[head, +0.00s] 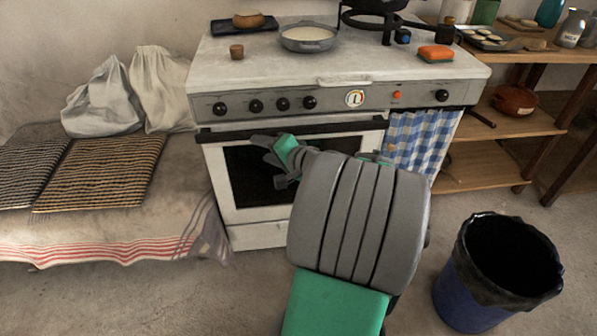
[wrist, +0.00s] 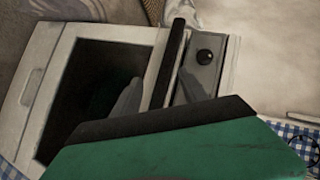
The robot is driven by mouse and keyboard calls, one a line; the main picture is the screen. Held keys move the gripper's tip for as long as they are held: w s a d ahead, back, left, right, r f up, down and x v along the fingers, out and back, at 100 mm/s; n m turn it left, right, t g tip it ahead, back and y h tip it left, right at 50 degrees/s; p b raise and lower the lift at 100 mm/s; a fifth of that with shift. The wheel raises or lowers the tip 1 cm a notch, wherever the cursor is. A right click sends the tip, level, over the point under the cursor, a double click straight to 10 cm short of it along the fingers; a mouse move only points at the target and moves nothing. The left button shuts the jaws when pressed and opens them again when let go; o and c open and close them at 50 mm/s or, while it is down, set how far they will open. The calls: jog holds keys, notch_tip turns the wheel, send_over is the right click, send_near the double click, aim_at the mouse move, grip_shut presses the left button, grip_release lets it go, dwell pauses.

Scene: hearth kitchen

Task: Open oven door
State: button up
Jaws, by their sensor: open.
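The oven door (head: 226,182) is a white panel with a dark window and looks shut on the white stove. Its long black handle (head: 345,128) runs across the top of the door. My gripper (head: 264,149) is open in front of the left half of the handle. In the wrist view, the handle (wrist: 166,66) passes between the two grey fingers (wrist: 165,80), one on the window side and one on the knob side. I cannot tell whether either finger touches it. My arm hides part of the door in the head view.
A row of black knobs (head: 256,106) sits just above the handle. A cloth-covered bench (head: 185,190) stands left of the stove. A blue bin (head: 462,290) with a black liner stands at the front right. Bare floor (head: 235,290) lies before the oven.

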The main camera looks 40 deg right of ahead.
aim_at(297, 133)
jog(key=s+d+f+m+t+h+b, duration=0.35)
jog(key=s+d+m, duration=0.25)
jog(key=d, duration=0.5)
jog(key=shift+m+h, duration=0.3)
jog(key=shift+h, duration=0.25)
jog(key=x, duration=0.2)
jog(key=b+x, duration=0.1)
jog(key=x, duration=0.2)
jog(key=r+b+x, duration=0.1)
jog(key=x, duration=0.1)
jog(key=shift+w+d, duration=0.25)
jog(key=shift+w, duration=0.1)
jog(key=shift+c, duration=0.3)
grip_shut()
